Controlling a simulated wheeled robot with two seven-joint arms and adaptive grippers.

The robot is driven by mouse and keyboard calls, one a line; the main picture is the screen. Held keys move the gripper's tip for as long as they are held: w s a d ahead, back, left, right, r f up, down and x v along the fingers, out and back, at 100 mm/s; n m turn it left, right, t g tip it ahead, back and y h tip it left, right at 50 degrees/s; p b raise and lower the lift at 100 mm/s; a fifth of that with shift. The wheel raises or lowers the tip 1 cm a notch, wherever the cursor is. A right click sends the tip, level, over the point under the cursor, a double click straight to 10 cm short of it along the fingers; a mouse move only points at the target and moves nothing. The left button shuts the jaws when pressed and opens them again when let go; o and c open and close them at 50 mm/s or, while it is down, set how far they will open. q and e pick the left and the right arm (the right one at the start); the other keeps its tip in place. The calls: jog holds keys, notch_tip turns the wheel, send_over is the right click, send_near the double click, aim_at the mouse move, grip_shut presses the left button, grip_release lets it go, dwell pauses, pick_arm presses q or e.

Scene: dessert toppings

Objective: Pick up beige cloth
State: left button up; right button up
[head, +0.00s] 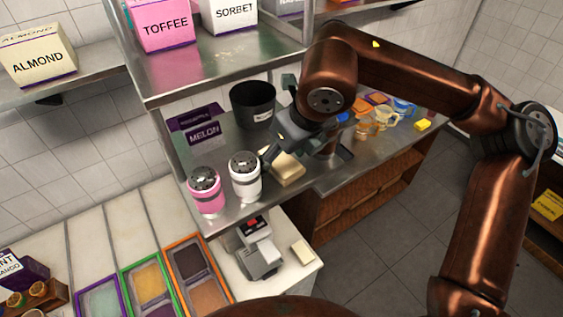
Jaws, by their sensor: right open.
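The beige cloth (288,171) looks like a small folded, block-like piece lying on the steel counter, just right of a white shaker (245,176). My right gripper (303,158) is open above and behind the cloth, with one dark finger to its left and the other to its right. The gripper hides the cloth's far part. I cannot tell whether the fingers touch it. My left gripper is not in view.
A pink shaker (206,192) stands left of the white one. A black bin (254,104) stands behind. Cups (385,117) and a yellow block (423,125) lie right. A shelf (220,60) overhangs the counter. A grey device (257,250) and pale block (303,252) sit below.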

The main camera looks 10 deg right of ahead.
jog(key=shift+c, duration=0.7)
jog(key=c, duration=1.1)
jog(key=shift+o, duration=0.2)
